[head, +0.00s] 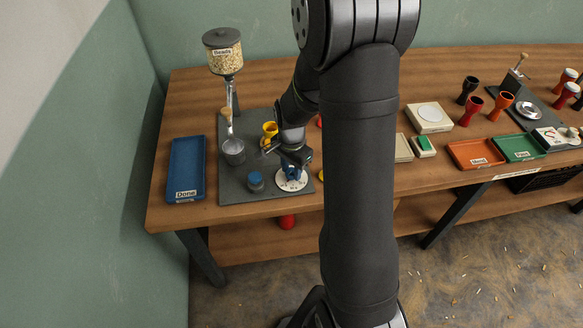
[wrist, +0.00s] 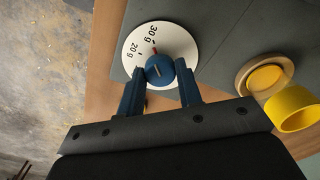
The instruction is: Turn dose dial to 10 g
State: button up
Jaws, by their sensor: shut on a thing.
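The dose dial is a round white disc (head: 284,184) at the front edge of the grey mat; it also shows in the wrist view (wrist: 183,38). Its blue knob (wrist: 160,70) is in the middle. The labels "30 g" and "20 g" are readable; no "10 g" label is readable. A small red mark beside the knob lies close to "30 g". My gripper (wrist: 160,84) is shut on the knob, one blue finger on each side. In the head view my gripper (head: 292,166) hides part of the dial.
A yellow drum (wrist: 295,108) is nearby. A blue "Done" tray (head: 186,165) lies far left.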

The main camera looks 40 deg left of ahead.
aim_at(292, 171)
jog(key=n, duration=1.8)
jog(key=shift+n, duration=0.4)
dwell(0.4)
jog(key=o, duration=1)
notch_tip(292, 171, up, 18)
jog(key=shift+f, duration=0.25)
